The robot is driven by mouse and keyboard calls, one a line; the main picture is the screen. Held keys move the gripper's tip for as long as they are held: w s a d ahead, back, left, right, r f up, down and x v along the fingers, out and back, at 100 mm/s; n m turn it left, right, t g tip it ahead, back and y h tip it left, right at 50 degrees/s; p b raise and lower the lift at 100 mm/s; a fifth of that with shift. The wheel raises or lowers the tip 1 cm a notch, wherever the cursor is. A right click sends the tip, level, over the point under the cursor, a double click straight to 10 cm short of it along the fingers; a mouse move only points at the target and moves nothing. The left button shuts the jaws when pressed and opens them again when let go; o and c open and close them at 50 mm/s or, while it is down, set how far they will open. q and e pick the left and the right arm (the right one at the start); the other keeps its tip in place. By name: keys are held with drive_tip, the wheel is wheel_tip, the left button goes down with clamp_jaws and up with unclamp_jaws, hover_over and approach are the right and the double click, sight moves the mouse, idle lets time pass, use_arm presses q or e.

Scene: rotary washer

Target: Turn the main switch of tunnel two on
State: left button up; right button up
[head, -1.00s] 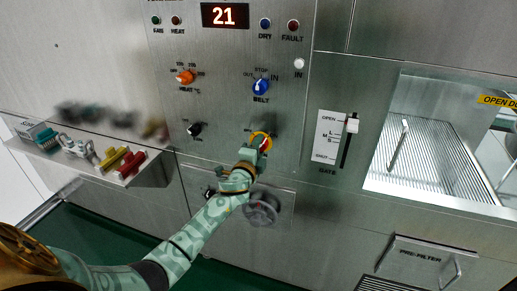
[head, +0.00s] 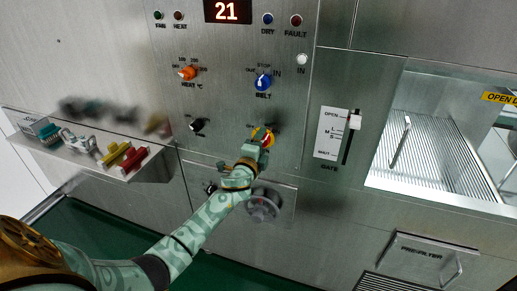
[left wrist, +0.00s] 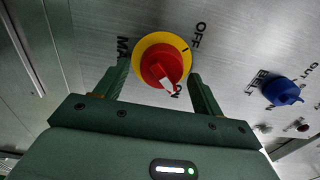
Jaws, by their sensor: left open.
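The main switch is a red knob on a yellow ring (head: 268,138), low on the steel control panel. In the left wrist view the knob (left wrist: 160,62) has a white pointer directed at the ON mark, away from OFF. My left gripper (head: 260,145) is open just in front of the switch. In the left wrist view its two fingers (left wrist: 158,76) stand on either side of the knob's lower part, apart from each other, with visible gaps to the knob. My right gripper is not in view.
A blue belt knob (head: 263,82), an orange heat knob (head: 188,73) and a black knob (head: 198,125) are nearby. A grey handwheel (head: 263,206) sits below. The gate slider (head: 355,120) is to the right. A shelf (head: 110,167) with small items is left.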

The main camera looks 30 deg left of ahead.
use_arm(q)
drive_tip(key=p+v, duration=0.1)
drive_tip(key=v, duration=1.5)
drive_tip(key=shift+s+d, duration=0.1)
drive_tip(key=shift+d, duration=0.05)
